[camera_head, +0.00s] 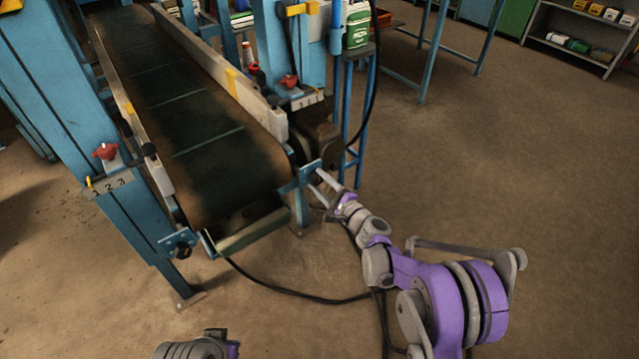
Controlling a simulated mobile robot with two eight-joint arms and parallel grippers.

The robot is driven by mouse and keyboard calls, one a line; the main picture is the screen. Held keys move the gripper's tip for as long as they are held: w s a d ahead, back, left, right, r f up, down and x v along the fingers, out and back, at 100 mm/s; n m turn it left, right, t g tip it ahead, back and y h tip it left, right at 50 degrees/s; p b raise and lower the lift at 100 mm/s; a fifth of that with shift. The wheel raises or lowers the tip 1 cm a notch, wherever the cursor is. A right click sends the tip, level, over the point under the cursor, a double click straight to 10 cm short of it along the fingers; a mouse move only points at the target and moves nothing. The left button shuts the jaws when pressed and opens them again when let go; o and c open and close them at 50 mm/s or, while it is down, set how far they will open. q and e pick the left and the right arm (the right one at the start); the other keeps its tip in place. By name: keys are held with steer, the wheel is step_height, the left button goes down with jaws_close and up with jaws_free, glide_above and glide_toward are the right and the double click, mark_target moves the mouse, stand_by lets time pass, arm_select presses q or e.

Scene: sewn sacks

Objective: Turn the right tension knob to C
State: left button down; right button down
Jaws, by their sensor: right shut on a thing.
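My right gripper (316,181) is at the front right corner of the conveyor, with its fingers shut on the right tension knob. The fingers hide most of the knob, and I cannot read any letter or pointer on it. The blue end bracket (299,190) of the conveyor is right beside the fingertips. A matching dark left tension knob (183,250) sits on the front left corner of the conveyor. Only a grey and purple part of my left arm shows at the bottom edge; its gripper is out of view.
The conveyor's dark belt (190,110) runs away to the upper left between pale side rails. Red knobs (105,151) sit on the blue frame posts, the left by a plate marked 1 2 3. A black cable (290,292) lies on the floor. The floor at right is clear.

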steer(key=m+b, duration=0.1)
steer(key=m, duration=0.4)
steer(key=shift+m, duration=0.7)
steer(key=shift+c, duration=1.7)
jaws_free()
steer(key=shift+d, duration=0.1)
steer(key=p+v, duration=0.1)
steer(key=v, duration=0.9)
steer(key=shift+s+d, duration=0.2)
steer(key=shift+s, duration=0.15)
steer(key=shift+r, duration=0.1)
